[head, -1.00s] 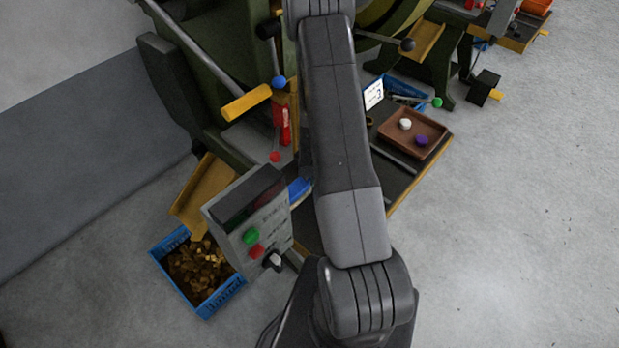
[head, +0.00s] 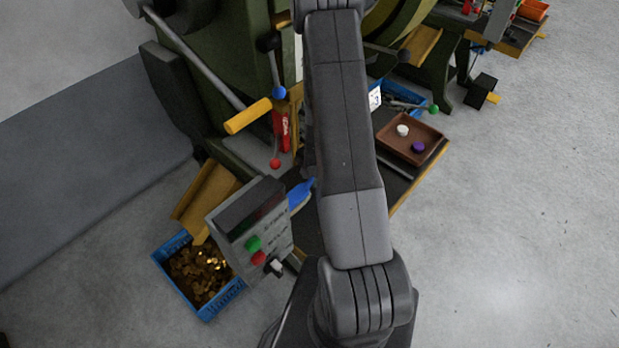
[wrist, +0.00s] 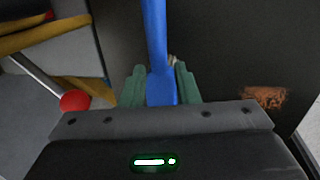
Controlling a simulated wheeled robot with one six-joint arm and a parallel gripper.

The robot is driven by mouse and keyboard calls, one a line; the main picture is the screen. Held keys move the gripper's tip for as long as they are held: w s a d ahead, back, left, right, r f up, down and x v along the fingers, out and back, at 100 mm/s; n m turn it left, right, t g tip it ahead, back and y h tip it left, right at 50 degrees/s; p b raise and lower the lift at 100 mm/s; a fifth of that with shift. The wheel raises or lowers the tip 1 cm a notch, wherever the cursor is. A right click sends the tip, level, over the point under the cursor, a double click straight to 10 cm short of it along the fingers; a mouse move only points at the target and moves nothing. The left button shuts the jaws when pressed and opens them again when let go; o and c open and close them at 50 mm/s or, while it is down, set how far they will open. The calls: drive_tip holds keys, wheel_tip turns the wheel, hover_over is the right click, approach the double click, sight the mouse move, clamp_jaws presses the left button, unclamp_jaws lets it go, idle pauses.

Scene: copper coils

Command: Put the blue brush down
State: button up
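The blue brush (wrist: 157,40) stretches away from my gripper (wrist: 160,76) in the wrist view. Its handle lies between the two green fingers, which close on it from both sides. The brush's far end is cut off by the top of the wrist view. In the head view a blue part of the brush (head: 301,194) shows just left of my arm, behind the grey control box. My gripper is hidden behind my arm there. I cannot tell whether the brush touches a surface.
A grey control box (head: 262,222) with buttons stands close left of my arm. A blue crate of copper pieces (head: 185,290) is on the floor. A brown tray (head: 430,152) holds a white and a purple item at right. A red-knobbed lever (wrist: 74,101) is near my gripper.

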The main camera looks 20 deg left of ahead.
sight(310, 182)
drive_tip(key=p+v, duration=0.4)
drive_tip(key=v, duration=0.3)
drive_tip(key=shift+a, duration=0.1)
drive_tip(key=b+x, duration=0.8)
drive_tip(key=x, duration=0.4)
drive_tip(key=shift+f+b, duration=0.3)
drive_tip(key=shift+b, duration=0.05)
drive_tip(key=shift+r+p, duration=0.25)
drive_tip(key=shift+p, duration=0.1)
